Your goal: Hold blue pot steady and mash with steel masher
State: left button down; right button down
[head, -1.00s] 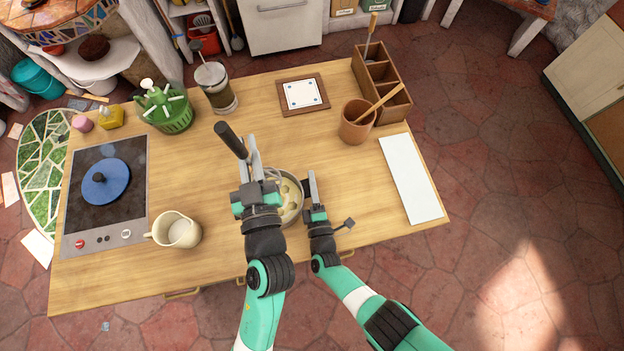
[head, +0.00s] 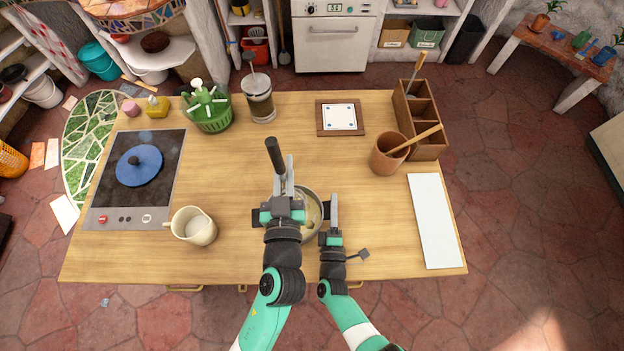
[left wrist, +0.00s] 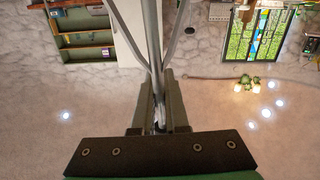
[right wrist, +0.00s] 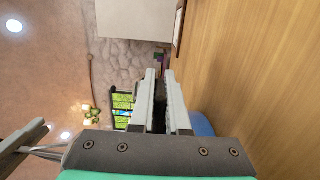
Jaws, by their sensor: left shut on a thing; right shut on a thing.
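The pot (head: 316,220) stands near the counter's front edge with pale lumps inside, its left part hidden by my left gripper. A blue surface, apparently its side, shows beside the fingers in the right wrist view (right wrist: 202,124). My left gripper (head: 285,178) is shut on the steel masher, whose black handle (head: 274,155) sticks up beyond the fingers. Its steel rods run between the fingers in the left wrist view (left wrist: 153,40). The masher's head is hidden. My right gripper (head: 334,208) is shut at the pot's right side, apparently on its handle, which the fingers hide.
A cream jug (head: 193,226) stands left of the pot, and a cooktop (head: 110,195) with a blue lid (head: 140,166) lies farther left. A brown cup (head: 386,158), a wooden caddy (head: 430,150) and a white board (head: 435,222) are on the right. Mid-counter is clear.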

pick_arm(q)
jog(key=shift+w+d+f, duration=0.1)
jog(key=shift+f, duration=5.4)
jog(key=shift+d, duration=0.55)
